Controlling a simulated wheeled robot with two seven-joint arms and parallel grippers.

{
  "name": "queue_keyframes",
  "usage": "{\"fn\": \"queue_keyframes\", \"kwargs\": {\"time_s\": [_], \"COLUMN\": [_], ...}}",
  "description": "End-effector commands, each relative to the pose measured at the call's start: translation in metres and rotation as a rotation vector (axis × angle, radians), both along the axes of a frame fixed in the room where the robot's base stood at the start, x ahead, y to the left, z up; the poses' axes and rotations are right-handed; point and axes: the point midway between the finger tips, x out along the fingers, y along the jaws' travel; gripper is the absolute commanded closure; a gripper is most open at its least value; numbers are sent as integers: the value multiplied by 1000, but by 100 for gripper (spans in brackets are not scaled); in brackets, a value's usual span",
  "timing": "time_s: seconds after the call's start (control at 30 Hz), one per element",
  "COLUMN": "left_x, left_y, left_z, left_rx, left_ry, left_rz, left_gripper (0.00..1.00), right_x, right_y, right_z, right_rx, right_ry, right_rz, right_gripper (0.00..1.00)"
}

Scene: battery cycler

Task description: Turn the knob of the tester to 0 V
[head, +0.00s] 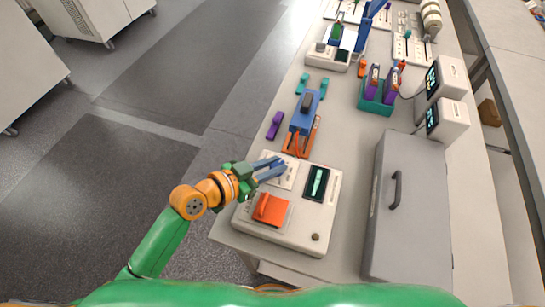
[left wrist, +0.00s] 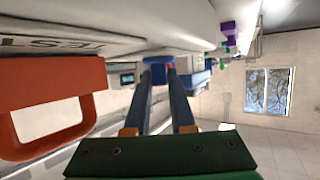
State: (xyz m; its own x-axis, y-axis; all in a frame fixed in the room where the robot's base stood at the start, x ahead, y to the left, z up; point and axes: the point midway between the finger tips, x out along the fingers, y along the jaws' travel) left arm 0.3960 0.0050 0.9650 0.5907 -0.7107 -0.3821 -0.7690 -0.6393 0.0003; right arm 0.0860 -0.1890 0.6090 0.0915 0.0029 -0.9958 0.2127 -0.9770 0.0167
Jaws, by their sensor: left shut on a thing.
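The tester (head: 325,215) is a white box at the bench's near end, with a dark display (head: 317,183) and an orange handle (head: 270,208) on top. My left gripper (head: 281,165) reaches over its upper left part from the left. In the left wrist view its two dark fingers are shut on a blue knob (left wrist: 158,63) at their tips. In the head view the fingers hide the knob, so its pointer and setting cannot be read. The orange handle also shows at the left of the left wrist view (left wrist: 60,84). My right gripper is not in view.
A blue tool with orange parts (head: 303,118) lies just beyond the tester. A grey lidded case (head: 410,215) stands to the right. A green holder (head: 374,107) with purple-and-dark items and white instruments (head: 443,118) stand farther back. Open floor lies left of the bench.

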Motion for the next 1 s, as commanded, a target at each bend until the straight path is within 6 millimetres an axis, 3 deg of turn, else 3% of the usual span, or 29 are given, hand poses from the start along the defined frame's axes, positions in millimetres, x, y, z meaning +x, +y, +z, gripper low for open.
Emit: {"fn": "queue_keyframes", "kwargs": {"time_s": [0.17,0.63,0.67,0.77,1.0], "left_x": [0,0,0,0,0], "left_y": [-1,0,0,0,0], "left_z": [2,0,0,0,0], "left_rx": [-2,-2,-1,-1,-1], "left_ry": [0,-2,-2,-2,-1], "left_rz": [42,56,56,56,55], "left_gripper": [100,100,74,48,48], "right_x": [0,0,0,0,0], "right_y": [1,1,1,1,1], "right_z": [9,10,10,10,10], "right_rx": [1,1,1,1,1], "right_ry": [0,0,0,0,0], "right_rz": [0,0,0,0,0], "right_gripper": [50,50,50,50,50]}}
